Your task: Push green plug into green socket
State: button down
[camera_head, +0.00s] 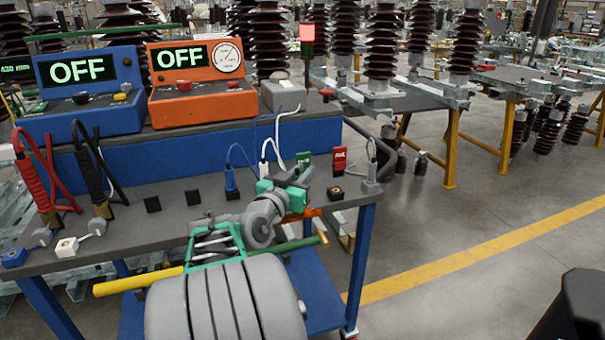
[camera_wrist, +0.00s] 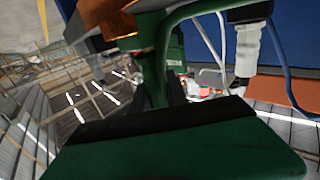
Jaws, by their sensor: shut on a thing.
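My gripper (camera_head: 289,187) is over the right part of the grey bench top in the head view. A green plug (camera_head: 303,160) with a pale label shows at the gripper's far side. In the wrist view the green plug (camera_wrist: 155,65) stands between my gripper's fingers (camera_wrist: 160,88), which are shut on it, and a green cable curves up from it. A large dark green finger fills the bottom of that view. I cannot make out the green socket in either view, and cannot tell whether the plug touches it.
A red plug (camera_head: 339,160) and a small black socket block (camera_head: 335,193) are right of my gripper. A blue plug (camera_head: 231,181) stands to the left. A blue box (camera_head: 90,90) and an orange box (camera_head: 203,80), both reading OFF, stand behind.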

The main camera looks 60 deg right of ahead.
jog(key=shift+f, duration=0.2)
jog(key=c, duration=1.2)
grip_release()
jog(key=a, duration=0.7)
jog(key=shift+a, duration=0.4)
jog(key=shift+w, duration=0.1)
